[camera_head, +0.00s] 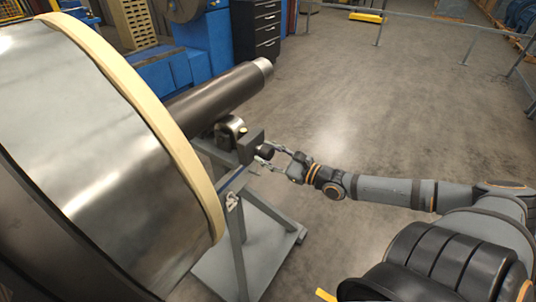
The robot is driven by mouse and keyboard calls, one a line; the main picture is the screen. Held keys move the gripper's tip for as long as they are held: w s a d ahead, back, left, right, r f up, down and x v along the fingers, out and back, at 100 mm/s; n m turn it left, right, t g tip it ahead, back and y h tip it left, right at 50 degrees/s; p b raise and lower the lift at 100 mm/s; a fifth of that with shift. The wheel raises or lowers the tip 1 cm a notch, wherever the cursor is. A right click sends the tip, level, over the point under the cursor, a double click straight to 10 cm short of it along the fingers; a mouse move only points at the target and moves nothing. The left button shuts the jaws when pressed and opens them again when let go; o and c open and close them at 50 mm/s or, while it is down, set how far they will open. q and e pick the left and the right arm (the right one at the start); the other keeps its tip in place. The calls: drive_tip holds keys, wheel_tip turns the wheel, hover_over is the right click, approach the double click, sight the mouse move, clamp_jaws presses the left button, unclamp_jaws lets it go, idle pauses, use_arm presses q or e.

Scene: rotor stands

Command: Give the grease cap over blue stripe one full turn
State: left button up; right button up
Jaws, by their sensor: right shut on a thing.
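A small dark round grease cap (264,151) sticks out from the dark bearing block at the top of the grey rotor stand. My right gripper (268,153) reaches in from the right and is shut on this cap, with its fingers on either side of it. A thin bluish stripe (233,181) shows on the stand below the block. The cap is small here and partly covered by the fingers, so its turn angle cannot be read. My left gripper is not in view.
A large metal rotor (105,130) with a cream rim fills the left side. Its dark shaft (225,98) rests on the stand (240,265). A black drawer cabinet (257,30) and blue machinery stand behind. The floor at the right is open, with railings (420,15) beyond.

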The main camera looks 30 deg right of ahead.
drive_tip(key=shift+f+m, duration=0.1)
drive_tip(key=shift+m, duration=1.7)
drive_tip(key=o, duration=1.2)
drive_tip(key=shift+c, duration=0.2)
